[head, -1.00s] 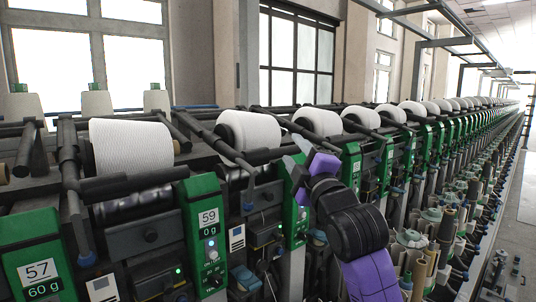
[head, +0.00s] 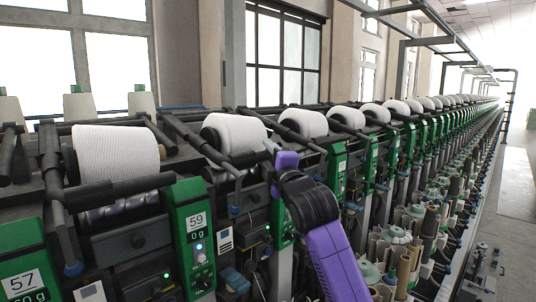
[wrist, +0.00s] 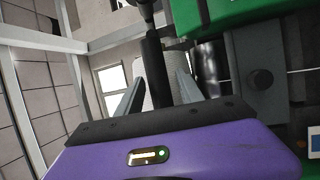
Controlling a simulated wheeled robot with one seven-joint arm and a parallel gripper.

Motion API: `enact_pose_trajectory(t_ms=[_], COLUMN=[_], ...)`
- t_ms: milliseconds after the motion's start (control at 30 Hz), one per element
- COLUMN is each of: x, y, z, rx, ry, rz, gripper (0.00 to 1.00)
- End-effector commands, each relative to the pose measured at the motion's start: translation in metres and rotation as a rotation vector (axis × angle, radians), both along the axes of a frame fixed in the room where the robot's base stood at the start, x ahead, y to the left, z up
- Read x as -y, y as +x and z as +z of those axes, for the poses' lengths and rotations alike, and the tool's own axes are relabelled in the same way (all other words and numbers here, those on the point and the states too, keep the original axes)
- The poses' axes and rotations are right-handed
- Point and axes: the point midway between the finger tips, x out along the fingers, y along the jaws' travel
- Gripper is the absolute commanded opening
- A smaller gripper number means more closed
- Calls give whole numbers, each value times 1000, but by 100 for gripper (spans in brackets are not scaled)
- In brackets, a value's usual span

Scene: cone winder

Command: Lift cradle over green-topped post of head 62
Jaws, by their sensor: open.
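My gripper (head: 268,150), on a purple and black wrist, is at the top of the winding heads, beyond head 59. In the wrist view its two grey fingers (wrist: 155,98) are apart, with a dark bar (wrist: 155,65), apparently the cradle's, between them. I cannot tell whether they touch it. The cradle's dark bar (head: 247,159) also shows in the head view, in front of a white yarn package (head: 234,132). A green post (head: 277,222) stands below my gripper, partly hidden by my arm; its number is unreadable. A green housing (wrist: 240,14) fills the wrist view's upper right.
Head 59's green panel (head: 195,235) and head 57's (head: 26,272) stand at left, with a large white package (head: 116,150) behind. Similar heads recede to the right. Bobbins and spindles (head: 405,250) crowd the lower right; the aisle floor (head: 512,240) is clear.

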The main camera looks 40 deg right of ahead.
Motion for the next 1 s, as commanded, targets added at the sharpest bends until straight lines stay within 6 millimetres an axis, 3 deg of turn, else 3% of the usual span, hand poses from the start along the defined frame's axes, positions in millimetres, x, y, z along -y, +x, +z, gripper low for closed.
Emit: enact_pose_trajectory(t_ms=[233,467,1000], x=[0,0,0], y=[1,0,0], z=[0,0,-1], rx=[1,1,0], ry=[0,0,0], rz=[0,0,0], gripper=[44,0,0])
